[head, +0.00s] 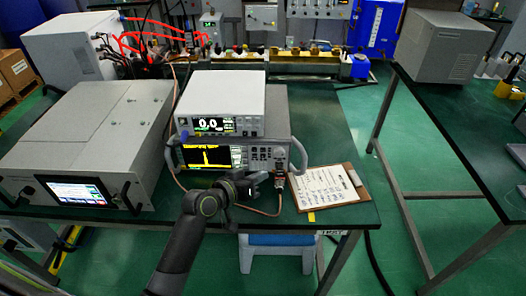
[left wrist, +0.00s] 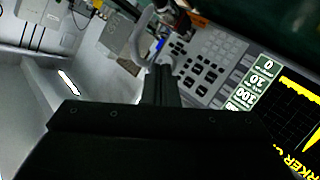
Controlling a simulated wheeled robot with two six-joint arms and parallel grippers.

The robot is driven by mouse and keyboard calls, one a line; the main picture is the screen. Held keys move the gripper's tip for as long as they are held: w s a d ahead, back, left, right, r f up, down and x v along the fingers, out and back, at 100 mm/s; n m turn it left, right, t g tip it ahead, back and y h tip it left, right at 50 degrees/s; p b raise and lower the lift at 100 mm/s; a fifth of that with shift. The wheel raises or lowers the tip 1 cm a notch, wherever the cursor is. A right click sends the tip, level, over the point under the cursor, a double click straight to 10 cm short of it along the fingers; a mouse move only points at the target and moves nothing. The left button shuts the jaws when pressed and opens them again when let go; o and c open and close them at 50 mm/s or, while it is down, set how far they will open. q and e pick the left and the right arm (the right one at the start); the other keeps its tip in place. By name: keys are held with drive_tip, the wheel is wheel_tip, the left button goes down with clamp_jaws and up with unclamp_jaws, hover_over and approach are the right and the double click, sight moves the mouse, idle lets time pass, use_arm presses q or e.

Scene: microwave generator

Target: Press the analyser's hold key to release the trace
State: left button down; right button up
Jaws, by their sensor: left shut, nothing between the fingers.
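The analyser (head: 296,153) stands on the green bench under a smaller white meter reading 0.0. Its dark screen (head: 208,157) shows a yellow trace with a peak, and its keys (head: 262,153) are to the right of the screen. My left gripper (head: 264,178) is shut and empty, low in front of the key area. In the left wrist view the shut fingers (left wrist: 160,82) point toward the grey key panel (left wrist: 208,58), and the screen (left wrist: 292,110) is at the right. I cannot tell which key is hold, or whether the fingertips touch the panel. My right gripper is not in view.
A clipboard (head: 325,188) lies right of the analyser. A large grey unit (head: 95,135) with a lit screen fills the bench's left. The white meter (head: 222,95) sits on the analyser. A copper-coloured cable (head: 279,200) hangs in front of the analyser near my gripper.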

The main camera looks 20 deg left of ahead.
sight(263, 149)
use_arm(q)
drive_tip(key=shift+w+a+b, duration=0.3)
drive_tip(key=shift+w+b, duration=0.05)
drive_tip(key=shift+w, duration=0.75)
drive_tip(key=shift+w+a+b, duration=0.35)
drive_tip(key=shift+w+b, duration=0.05)
drive_tip(key=shift+w, duration=0.75)
drive_tip(key=shift+w+a+b, duration=0.3)
drive_tip(key=shift+w+b, duration=0.05)
drive_tip(key=shift+w, duration=0.75)
drive_tip(key=shift+w+a, duration=0.15)
drive_tip(key=shift+w, duration=0.25)
drive_tip(key=shift+w+a, duration=0.1)
drive_tip(key=shift+w, duration=0.25)
drive_tip(key=shift+s, duration=0.2)
drive_tip(key=shift+s+d, duration=0.25)
drive_tip(key=shift+s, duration=0.35)
drive_tip(key=shift+p, duration=0.3)
